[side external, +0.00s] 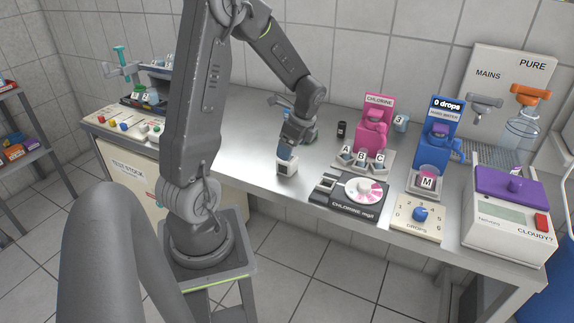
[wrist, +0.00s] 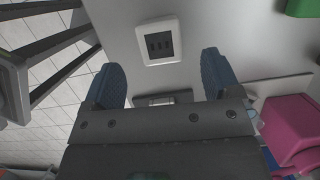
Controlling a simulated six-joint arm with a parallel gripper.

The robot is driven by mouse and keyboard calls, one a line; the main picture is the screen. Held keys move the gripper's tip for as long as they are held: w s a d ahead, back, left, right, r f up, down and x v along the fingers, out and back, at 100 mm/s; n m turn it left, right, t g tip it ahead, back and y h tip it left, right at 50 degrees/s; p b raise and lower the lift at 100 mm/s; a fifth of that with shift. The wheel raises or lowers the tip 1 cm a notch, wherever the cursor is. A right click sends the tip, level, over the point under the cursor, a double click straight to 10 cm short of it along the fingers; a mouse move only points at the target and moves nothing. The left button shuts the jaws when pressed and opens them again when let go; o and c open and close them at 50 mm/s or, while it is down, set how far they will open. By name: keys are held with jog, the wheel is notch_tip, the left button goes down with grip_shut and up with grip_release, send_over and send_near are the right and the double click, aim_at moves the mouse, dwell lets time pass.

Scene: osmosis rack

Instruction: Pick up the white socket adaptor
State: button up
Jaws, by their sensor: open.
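The white socket adaptor (side external: 287,168) is a small white block with a dark face, standing on the steel bench in the side view. In the wrist view the white socket adaptor (wrist: 147,58) shows as a white rounded frame around a dark panel with slots. My gripper (side external: 286,152) is just above it, pointing down, with blue fingertips. In the wrist view my gripper (wrist: 160,74) has its two blue fingers spread wide and nothing held between them. The adaptor lies sideways between the finger lines, toward the picture's top. Whether a finger touches it cannot be told.
A black chlorine plate (side external: 340,204) with a dial lies close on the right. Behind it are the A, B, C cups (side external: 362,161) and a pink dispenser (side external: 373,135). A small black bottle (side external: 342,130) stands behind. The bench left of the adaptor is clear.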

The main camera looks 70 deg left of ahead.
aim_at(287, 165)
jog(key=x, duration=0.7)
jog(key=shift+f, duration=0.15)
jog(key=c, duration=1)
jog(key=shift+c, duration=0.2)
